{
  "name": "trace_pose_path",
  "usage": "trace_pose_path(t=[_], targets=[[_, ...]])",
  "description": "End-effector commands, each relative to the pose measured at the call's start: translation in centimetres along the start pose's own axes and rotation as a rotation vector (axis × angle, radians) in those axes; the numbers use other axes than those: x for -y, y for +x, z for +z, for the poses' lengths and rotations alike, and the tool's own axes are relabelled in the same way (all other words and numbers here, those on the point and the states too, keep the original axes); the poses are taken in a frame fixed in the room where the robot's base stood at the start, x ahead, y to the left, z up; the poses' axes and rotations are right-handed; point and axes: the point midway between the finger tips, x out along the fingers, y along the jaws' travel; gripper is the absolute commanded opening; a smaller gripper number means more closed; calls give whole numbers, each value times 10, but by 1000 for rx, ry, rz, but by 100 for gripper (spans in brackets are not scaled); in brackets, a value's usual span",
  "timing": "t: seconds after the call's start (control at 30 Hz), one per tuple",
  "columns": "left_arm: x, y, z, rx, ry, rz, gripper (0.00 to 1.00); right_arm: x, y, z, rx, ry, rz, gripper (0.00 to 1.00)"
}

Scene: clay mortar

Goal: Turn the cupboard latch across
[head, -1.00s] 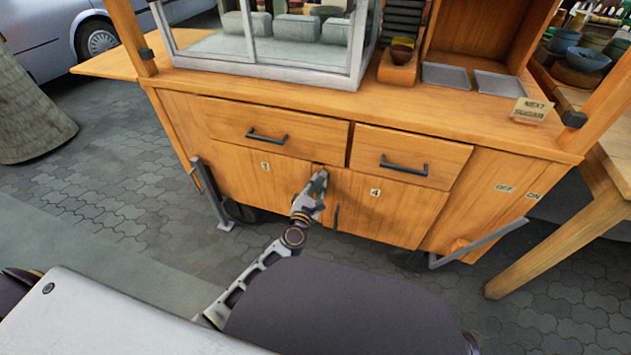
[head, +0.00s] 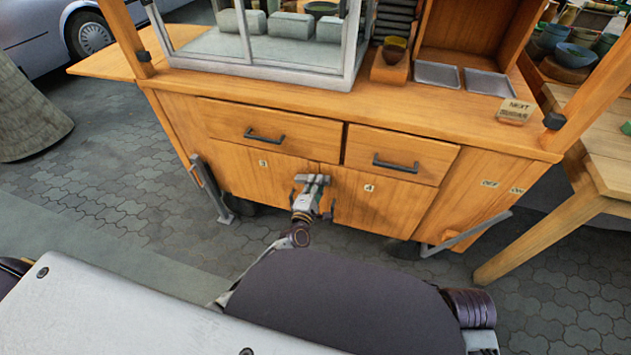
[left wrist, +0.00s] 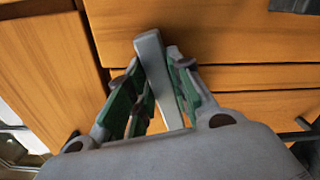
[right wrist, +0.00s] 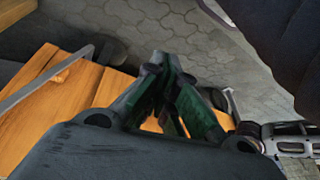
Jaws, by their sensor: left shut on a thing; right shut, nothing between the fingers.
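The wooden cupboard has two lower doors, one labelled 3 (head: 240,178) and one labelled 4 (head: 400,212). The latch is a plain grey bar (left wrist: 152,55), seen in the left wrist view between my fingers. My left gripper (head: 313,181) is at the top of the gap between the doors, shut on the latch; it also shows in the left wrist view (left wrist: 155,75). In the head view the gripper mostly hides the latch, so its angle is hard to tell there. My right gripper (right wrist: 172,70) is shut and empty, away from the latch.
Two drawers with dark handles (head: 266,136) (head: 396,165) sit just above the doors. Grey metal legs (head: 208,190) (head: 465,235) stick out at both sides. A wooden table (head: 600,165) stands at the right. Paved floor (head: 110,190) is open at the left.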

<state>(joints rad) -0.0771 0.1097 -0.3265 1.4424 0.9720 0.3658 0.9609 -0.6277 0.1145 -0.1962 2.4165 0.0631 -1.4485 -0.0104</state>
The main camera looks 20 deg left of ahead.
Motion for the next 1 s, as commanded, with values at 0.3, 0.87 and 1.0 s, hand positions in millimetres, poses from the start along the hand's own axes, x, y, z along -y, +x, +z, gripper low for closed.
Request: trace_pose_path(t=[0.3, 0.87, 1.0], targets=[[4, -1, -1, 0, 179, -3, 0, -3, 15, 5, 31, 4, 7, 0], [6, 0, -2, 0, 266, -2, 0, -5, 22, 8, 42, 7, 10, 0], [6, -1, -2, 0, 267, -2, 24, -5, 23, 8, 42, 7, 10, 0]])
